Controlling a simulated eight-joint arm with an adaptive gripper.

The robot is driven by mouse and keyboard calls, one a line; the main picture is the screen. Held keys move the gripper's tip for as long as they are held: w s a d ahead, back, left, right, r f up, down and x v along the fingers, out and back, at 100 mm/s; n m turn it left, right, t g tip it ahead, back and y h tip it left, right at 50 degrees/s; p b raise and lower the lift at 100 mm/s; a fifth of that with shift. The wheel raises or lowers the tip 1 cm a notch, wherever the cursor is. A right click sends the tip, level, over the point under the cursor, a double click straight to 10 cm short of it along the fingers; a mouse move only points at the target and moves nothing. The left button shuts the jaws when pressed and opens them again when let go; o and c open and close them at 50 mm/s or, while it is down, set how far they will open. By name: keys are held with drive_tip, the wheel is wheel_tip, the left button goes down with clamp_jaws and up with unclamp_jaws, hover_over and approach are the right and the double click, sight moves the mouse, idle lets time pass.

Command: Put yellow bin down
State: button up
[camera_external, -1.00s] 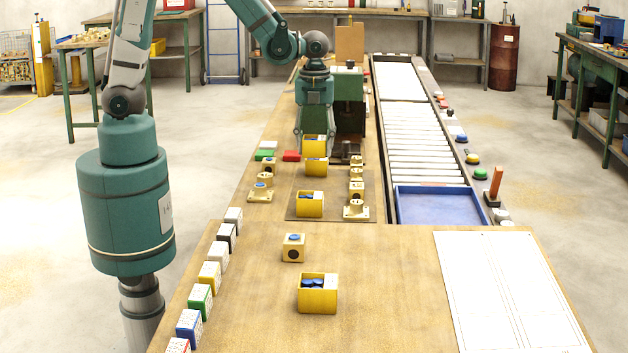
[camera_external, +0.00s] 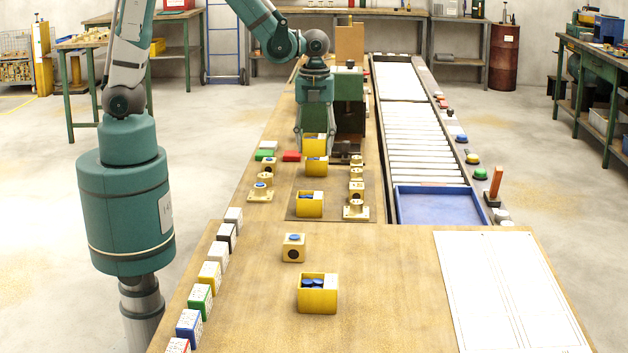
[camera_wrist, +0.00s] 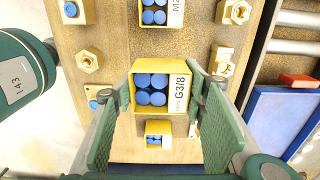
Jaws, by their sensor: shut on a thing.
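My gripper (camera_external: 314,143) is shut on a yellow bin (camera_external: 313,146) over the far part of the long workbench, beside the green machine. In the wrist view the bin (camera_wrist: 139,78) sits between the two green finger pads. It holds several blue round parts and carries a white label reading G3/8. I cannot tell whether its base touches anything. Another yellow bin (camera_external: 317,170) stands just in front of it in the external view, and a third yellow bin (camera_external: 310,208) is nearer on the brown board.
Brass blocks and flanged fittings (camera_external: 355,210) flank the bins. The green machine (camera_external: 349,108) stands close on the right. A blue tray (camera_external: 432,206) is at the conveyor's near end. The near table has clear room around another yellow bin (camera_external: 317,302).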

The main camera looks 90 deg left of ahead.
drive_tip(key=w+d+r+p, duration=0.2)
drive_tip(key=w+d+r, duration=0.1)
drive_tip(key=w+d, duration=0.7)
wheel_tip(320, 180, up, 5)
drive_tip(key=p, duration=0.5)
hover_over(371, 246)
drive_tip(key=shift+f, duration=3.15)
drive_tip(key=shift+f, duration=1.85)
drive_tip(key=shift+f, duration=0.2)
